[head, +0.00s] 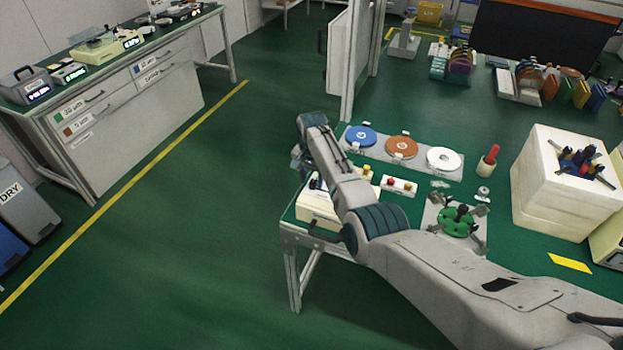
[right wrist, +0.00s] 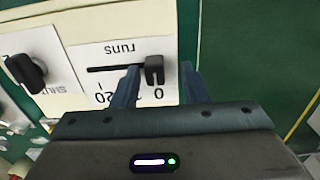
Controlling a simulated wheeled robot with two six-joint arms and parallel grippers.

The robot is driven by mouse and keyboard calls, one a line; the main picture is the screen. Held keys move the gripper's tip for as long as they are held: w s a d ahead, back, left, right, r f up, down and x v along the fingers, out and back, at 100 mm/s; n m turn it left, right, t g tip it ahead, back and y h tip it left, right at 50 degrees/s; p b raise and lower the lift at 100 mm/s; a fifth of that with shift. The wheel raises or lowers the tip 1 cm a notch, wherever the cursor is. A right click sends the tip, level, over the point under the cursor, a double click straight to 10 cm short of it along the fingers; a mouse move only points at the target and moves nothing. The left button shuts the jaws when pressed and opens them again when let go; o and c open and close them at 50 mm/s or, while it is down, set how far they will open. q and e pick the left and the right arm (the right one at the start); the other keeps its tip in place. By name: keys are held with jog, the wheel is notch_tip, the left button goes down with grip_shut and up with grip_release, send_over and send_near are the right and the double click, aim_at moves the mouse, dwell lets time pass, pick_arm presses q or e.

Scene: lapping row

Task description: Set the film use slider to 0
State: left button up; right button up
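The slider (right wrist: 154,69) is a black knob on a cream panel, in the right wrist view. Its dark slot (right wrist: 105,69) runs to the left, and the word "runs" and the scale figures appear upside down. The knob is at the slot's right end, beside the "0" mark. My right gripper (right wrist: 160,78) is open, with one blue finger on each side of the knob; I cannot tell whether either touches it. In the head view, my right arm hides much of the cream box (head: 318,208) at the table's left corner. My left gripper is not in view.
Another black knob (right wrist: 27,73) is on the panel by a "SHUT" label. In the head view, a tray (head: 372,160) of coloured discs lies behind my right arm. Open floor lies left.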

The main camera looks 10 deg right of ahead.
aim_at(311, 181)
notch_tip(311, 181, up, 10)
jog(key=b, duration=0.2)
jog(key=shift+a+r, duration=0.2)
jog(key=shift+r, duration=0.05)
jog(key=shift+f, duration=0.1)
